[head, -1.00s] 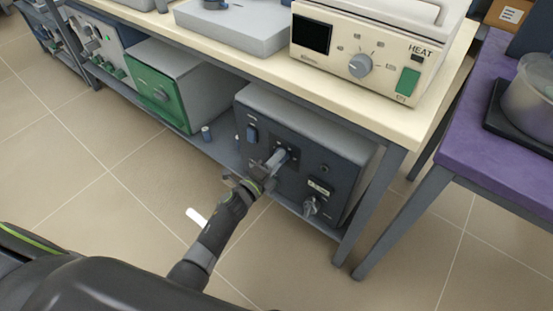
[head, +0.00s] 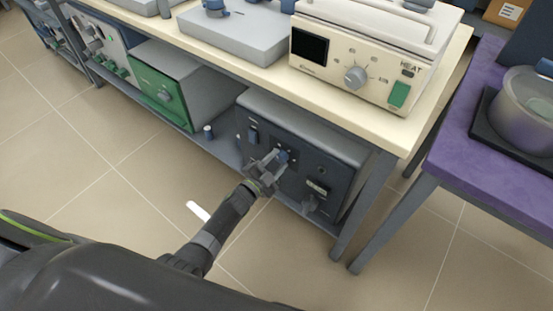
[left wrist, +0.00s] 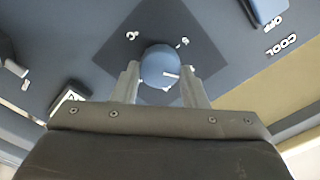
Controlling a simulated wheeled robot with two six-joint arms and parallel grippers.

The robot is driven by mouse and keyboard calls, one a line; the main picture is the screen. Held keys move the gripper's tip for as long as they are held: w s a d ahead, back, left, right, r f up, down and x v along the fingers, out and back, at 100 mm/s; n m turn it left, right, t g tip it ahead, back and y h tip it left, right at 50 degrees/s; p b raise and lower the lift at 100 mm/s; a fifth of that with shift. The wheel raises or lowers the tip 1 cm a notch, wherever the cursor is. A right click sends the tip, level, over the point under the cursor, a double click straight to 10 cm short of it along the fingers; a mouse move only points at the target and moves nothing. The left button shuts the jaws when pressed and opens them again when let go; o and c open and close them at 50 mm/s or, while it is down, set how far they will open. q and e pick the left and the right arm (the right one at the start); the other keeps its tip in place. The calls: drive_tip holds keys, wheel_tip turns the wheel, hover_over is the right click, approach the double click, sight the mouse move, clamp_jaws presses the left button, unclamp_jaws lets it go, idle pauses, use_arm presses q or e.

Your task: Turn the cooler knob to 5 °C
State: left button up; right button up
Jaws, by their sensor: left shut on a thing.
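The cooler (head: 310,133) is a dark grey box on the low shelf under the bench, its front panel facing me. Its round blue-grey knob (head: 283,156) sits on a dark square plate with small white marks. My left gripper (head: 273,163) is at the knob. In the left wrist view, its two fingers (left wrist: 160,85) stand on either side of the knob (left wrist: 158,62), shut on it. The knob's white pointer line points to the right in that view. The scale marks are partly hidden and too small to read surely. My right gripper is out of view.
A blue switch beside COOL and OFF lettering (left wrist: 282,45) is on the panel. A green-fronted box (head: 163,90) stands left on the shelf. A cream HEAT unit (head: 365,55) is on the bench above. A bench leg (head: 368,195) stands right of the cooler.

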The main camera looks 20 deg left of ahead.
use_arm(q)
drive_tip(key=n+p, duration=0.1)
drive_tip(key=n, duration=0.3)
drive_tip(key=shift+a+r+n+p, duration=0.1)
drive_tip(key=shift+n+p, duration=0.2)
drive_tip(key=shift+p, duration=0.05)
drive_tip(key=n+p, duration=0.1)
drive_tip(key=n, duration=0.2)
drive_tip(key=shift+n, duration=0.3)
drive_tip(key=shift+a+n+p, duration=0.1)
drive_tip(key=shift+n+p, duration=0.2)
drive_tip(key=shift+n, duration=1.6)
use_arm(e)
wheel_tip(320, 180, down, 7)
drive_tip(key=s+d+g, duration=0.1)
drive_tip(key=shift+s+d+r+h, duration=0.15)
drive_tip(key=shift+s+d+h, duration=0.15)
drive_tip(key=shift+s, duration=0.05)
use_arm(q)
drive_tip(key=o, duration=1)
